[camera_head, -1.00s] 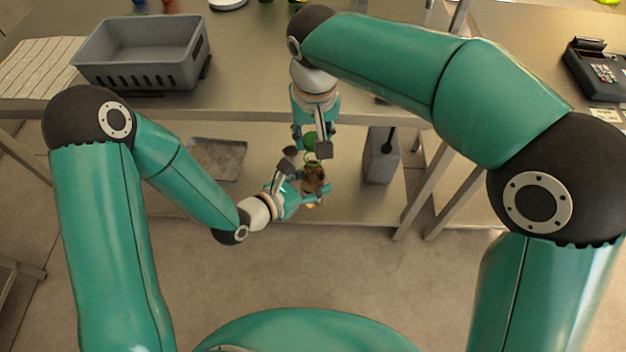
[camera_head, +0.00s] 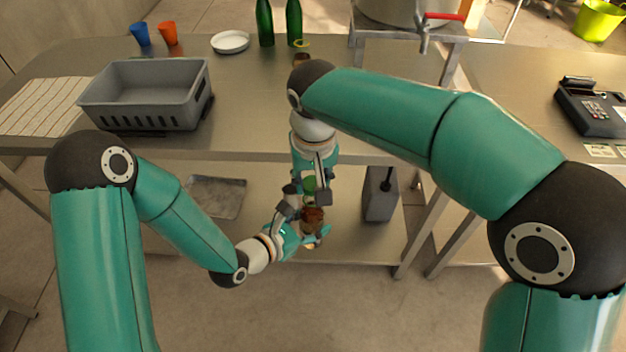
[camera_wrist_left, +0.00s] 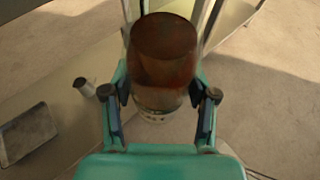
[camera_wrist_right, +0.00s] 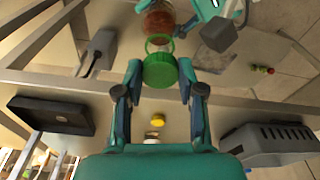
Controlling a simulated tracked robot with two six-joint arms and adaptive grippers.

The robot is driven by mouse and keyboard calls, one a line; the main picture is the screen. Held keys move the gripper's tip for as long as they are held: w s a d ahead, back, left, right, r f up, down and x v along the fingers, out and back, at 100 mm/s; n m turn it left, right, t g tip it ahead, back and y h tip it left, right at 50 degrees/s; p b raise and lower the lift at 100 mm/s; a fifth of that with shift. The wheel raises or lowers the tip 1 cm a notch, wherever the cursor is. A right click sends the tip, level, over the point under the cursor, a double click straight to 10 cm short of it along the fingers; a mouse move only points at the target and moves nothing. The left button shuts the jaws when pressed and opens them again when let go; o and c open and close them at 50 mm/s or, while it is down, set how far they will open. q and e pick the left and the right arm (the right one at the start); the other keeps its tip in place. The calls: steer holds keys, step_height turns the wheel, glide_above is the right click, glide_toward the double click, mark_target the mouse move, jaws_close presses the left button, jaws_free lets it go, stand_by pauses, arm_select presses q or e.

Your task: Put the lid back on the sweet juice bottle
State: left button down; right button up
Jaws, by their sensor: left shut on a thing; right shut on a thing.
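A clear bottle with red-brown juice (camera_head: 313,218) is held in my left gripper (camera_head: 306,222), in front of the table's edge. In the left wrist view the bottle (camera_wrist_left: 164,52) stands between the fingers. My right gripper (camera_head: 313,193) is above it, shut on a green lid (camera_head: 309,184). In the right wrist view the green lid (camera_wrist_right: 160,71) is between the fingertips. The bottle (camera_wrist_right: 158,22) is just beyond it, with its ring-like mouth facing the lid. The lid appears close to the mouth but apart from it; the exact gap is unclear.
On the table are a grey crate (camera_head: 146,122), a striped cloth (camera_head: 42,107), two cups, a white plate (camera_head: 230,42) and green bottles (camera_head: 265,22). A pot with a tap (camera_head: 424,40) stands behind. A grey box (camera_head: 380,194) and tray (camera_head: 215,196) are on the lower shelf.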

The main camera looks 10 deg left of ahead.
mark_target(309, 179)
steer(key=shift+f, duration=0.85)
steer(key=shift+f, duration=0.6)
steer(key=m, duration=0.5)
steer(key=shift+a+m+h, duration=0.2)
steer(key=shift+m+h, duration=0.1)
steer(key=m, duration=0.6)
steer(key=shift+w+a+m+h, duration=0.1)
steer(key=shift+a+m+h, duration=0.05)
steer(key=shift+m+h, duration=0.2)
steer(key=m, duration=0.4)
steer(key=shift+w+m+g, duration=0.1)
steer(key=shift+m+g, duration=0.25)
steer(key=shift+g, duration=0.05)
steer(key=m, duration=0.4)
steer(key=shift+w+m+g+h, duration=0.15)
steer(key=shift+m+g+h, duration=0.15)
steer(key=shift+m, duration=0.1)
steer(key=m, duration=0.4)
steer(key=shift+w+g, duration=0.1)
steer(key=shift+g, duration=0.2)
steer(key=m, duration=0.3)
